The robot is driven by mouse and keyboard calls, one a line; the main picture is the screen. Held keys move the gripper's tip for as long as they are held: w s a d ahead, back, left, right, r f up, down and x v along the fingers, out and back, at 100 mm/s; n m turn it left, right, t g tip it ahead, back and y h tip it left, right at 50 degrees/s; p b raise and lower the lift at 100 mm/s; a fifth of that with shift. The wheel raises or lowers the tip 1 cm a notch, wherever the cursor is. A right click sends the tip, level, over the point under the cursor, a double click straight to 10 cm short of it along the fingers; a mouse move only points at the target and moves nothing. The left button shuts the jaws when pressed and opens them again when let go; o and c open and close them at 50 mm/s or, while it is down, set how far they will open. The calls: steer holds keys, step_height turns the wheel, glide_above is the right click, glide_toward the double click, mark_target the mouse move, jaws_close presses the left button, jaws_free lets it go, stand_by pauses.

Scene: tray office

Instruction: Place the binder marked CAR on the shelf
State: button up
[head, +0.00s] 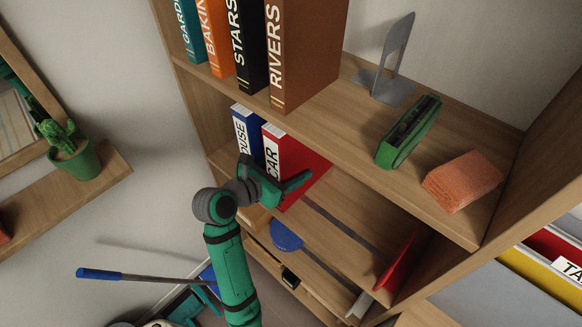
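The red binder marked CAR (287,152) stands upright on the middle shelf (345,205), its white label on the spine. It is just right of a blue binder (247,131) whose label reads "OUSE", partly hidden. My gripper (277,172) is in front of the lower part of the red binder and hides part of it. Its fingers look spread apart, with one green finger reaching right across the red cover. I cannot tell whether they touch the binder.
Several binders, including RIVERS (300,55), stand on the upper shelf, with a grey bookend (388,75), a green holder (408,131) and an orange stack (462,181). A red upright piece (398,260) stands at the middle shelf's right. Between lies bare wood with dark strips. A cactus (75,155) sits at left.

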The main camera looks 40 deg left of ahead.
steer(key=shift+r, duration=0.15)
steer(key=d+v, duration=0.1)
steer(key=v, duration=1.1)
steer(key=shift+a, duration=0.45)
